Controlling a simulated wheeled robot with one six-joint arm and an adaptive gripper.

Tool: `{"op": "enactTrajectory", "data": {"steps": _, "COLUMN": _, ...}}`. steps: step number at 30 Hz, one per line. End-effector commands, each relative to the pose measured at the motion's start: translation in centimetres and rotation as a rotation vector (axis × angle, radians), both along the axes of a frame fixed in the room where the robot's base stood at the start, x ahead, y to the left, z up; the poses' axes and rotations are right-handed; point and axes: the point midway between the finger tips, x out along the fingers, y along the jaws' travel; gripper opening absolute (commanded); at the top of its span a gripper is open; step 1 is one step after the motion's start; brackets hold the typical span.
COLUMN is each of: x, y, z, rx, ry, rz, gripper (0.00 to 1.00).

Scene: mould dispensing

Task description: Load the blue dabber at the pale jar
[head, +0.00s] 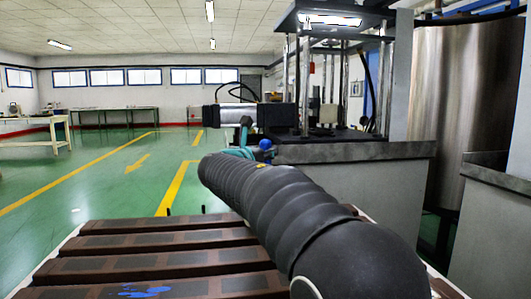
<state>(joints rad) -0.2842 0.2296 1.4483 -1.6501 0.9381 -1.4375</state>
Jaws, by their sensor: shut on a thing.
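The blue dabber (266,144) shows as a small round blue head just past the end of my black ribbed arm, in the middle of the head view. My gripper (254,149) is small and mostly hidden there behind the arm. It is shut on the blue dabber; the fingers are hard to make out. A pale, cream-coloured object (328,114) stands on the dark deck of the machine, to the right of and above the dabber head. It may be the pale jar, but it is too small to be sure. The dabber appears apart from it.
The machine (350,152) has a grey block base and upright posts around its deck. A large metal cylinder (465,95) stands to the right. Brown slats (160,263) with blue paint marks (145,291) lie in front. Open green floor (110,185) is at the left.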

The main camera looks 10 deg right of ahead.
Motion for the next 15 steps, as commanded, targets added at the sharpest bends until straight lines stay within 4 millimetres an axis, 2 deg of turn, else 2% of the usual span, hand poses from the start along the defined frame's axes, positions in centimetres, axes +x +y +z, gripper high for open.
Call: {"op": "enactTrajectory", "data": {"steps": 15, "x": -0.01, "y": 0.0, "z": -0.55, "rx": -0.001, "ry": -0.001, "rz": 0.0, "gripper": 0.0}}
